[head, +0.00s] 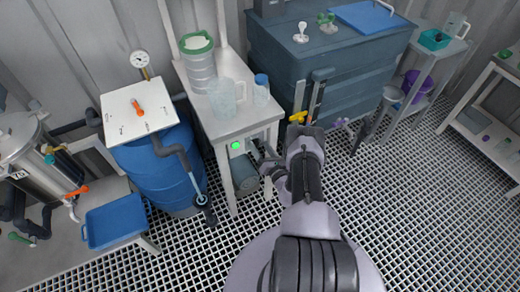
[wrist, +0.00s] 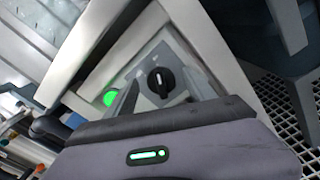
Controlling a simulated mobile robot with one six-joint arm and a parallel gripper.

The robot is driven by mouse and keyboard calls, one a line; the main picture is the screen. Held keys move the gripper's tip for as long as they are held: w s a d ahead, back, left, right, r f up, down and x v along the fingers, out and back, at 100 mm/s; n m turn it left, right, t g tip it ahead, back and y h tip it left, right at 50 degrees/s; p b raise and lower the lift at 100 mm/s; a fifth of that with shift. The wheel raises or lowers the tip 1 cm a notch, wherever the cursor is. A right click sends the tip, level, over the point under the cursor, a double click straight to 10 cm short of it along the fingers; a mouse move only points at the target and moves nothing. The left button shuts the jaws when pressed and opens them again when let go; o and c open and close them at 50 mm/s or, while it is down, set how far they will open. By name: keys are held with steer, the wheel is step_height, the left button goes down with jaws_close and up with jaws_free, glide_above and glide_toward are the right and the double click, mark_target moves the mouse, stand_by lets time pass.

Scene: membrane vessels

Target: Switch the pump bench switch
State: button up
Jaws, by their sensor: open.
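The pump bench (head: 228,122) is a narrow light-grey table left of the dark tank. A grey switch panel under its top carries a lit green lamp (head: 236,145), which also shows in the wrist view (wrist: 110,97). Right of the lamp in the wrist view is the switch, a black rotary knob (wrist: 160,82) with a pale mark on its face. My gripper (head: 262,156) is at the panel, open, with a finger on either side of the knob in the wrist view. I cannot tell whether the fingers touch it. The knob is hidden in the head view.
A jug (head: 222,98), a green-lidded container (head: 198,65) and a blue-capped bottle (head: 261,90) stand on the bench. A blue drum (head: 160,175) is to the left and a dark tank (head: 330,62) to the right. Open grating floor (head: 400,220) lies in front.

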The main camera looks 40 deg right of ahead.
steer(key=shift+w, duration=0.15)
steer(key=c, duration=1.4)
steer(key=shift+o, duration=0.2)
steer(key=shift+n, duration=0.4)
steer(key=n, duration=0.5)
steer(key=shift+a+n+b, duration=0.25)
steer(key=shift+n+b, duration=0.05)
steer(key=shift+n, duration=0.1)
steer(key=n, duration=0.5)
steer(key=shift+a, duration=0.2)
steer(key=shift+n, duration=0.3)
